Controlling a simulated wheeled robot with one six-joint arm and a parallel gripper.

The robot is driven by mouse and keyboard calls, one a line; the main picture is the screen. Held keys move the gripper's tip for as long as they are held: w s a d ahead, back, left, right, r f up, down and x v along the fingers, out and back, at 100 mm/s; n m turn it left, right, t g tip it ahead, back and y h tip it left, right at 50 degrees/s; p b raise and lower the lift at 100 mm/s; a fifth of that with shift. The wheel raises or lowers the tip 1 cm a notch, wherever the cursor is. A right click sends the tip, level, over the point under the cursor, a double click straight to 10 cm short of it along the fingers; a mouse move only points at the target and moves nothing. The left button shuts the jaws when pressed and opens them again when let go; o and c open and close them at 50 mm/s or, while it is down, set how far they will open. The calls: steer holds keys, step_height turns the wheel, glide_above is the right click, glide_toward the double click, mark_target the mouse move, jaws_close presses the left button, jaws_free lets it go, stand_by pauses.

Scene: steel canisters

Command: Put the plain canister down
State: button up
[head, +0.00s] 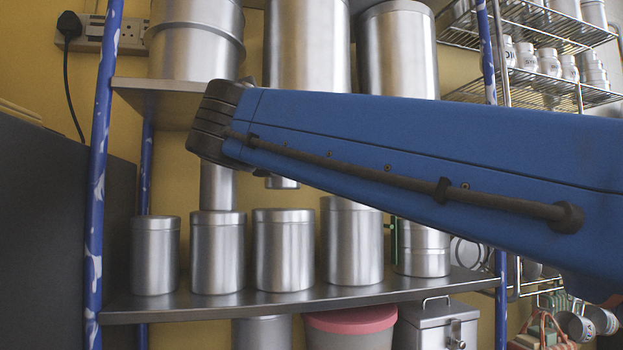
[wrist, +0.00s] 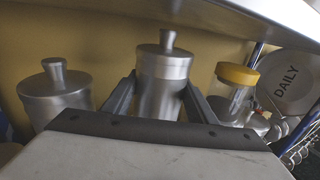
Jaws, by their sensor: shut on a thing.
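In the wrist view, my gripper (wrist: 160,83) has a finger on each side of a plain steel canister (wrist: 161,94) and is shut on it. The canister has a knobbed lid and looks upright; its base is hidden by my gripper body. In the head view my blue arm crosses in front of the shelves and hides the gripper. A short steel piece (head: 282,183) shows just under the arm, above the lower shelf's canisters; it may be the held canister's bottom, but I cannot tell for sure.
The lower shelf (head: 300,306) bears a row of steel canisters (head: 284,250). Another knobbed canister (wrist: 57,97) stands left of the held one, and a yellow-lidded jar (wrist: 236,90) right. An upper shelf edge (wrist: 270,20) runs overhead. Blue posts (head: 100,170) flank the shelves.

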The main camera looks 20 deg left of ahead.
steer(key=shift+w+a, duration=0.15)
steer(key=shift+w, duration=0.4)
steer(key=shift+f, duration=1.7)
steer(key=shift+f, duration=0.15)
steer(key=o, duration=1.3)
steer(key=shift+o, duration=0.2)
steer(key=shift+s, duration=0.1)
steer(key=v, duration=1.2)
